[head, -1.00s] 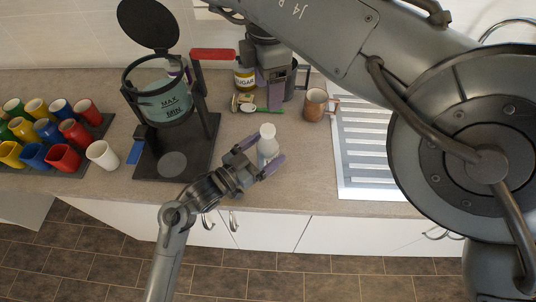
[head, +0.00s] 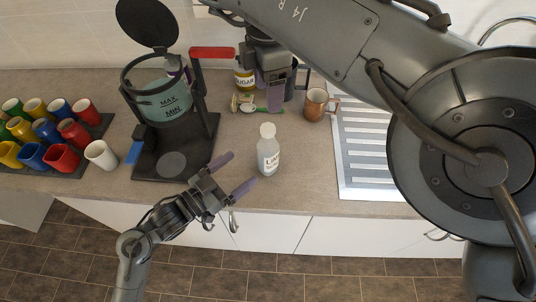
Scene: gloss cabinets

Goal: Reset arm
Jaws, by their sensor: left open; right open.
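My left gripper (head: 232,174) is open and empty at the front edge of the counter, its purple-tipped fingers pointing up and to the right. A small white bottle (head: 268,157) with a white cap stands upright on the counter, just right of the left gripper and apart from it. My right gripper (head: 273,95) is open at the back of the counter, pointing down beside the sugar jar (head: 245,78). The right arm crosses the upper right of the view and hides part of the back wall.
A black press-like stand with a teal container (head: 165,102) stands left of centre. Several coloured cups and a white cup (head: 101,155) are at far left. A copper mug (head: 315,104) stands by the sink drainer (head: 366,150). The counter around the bottle's right is clear.

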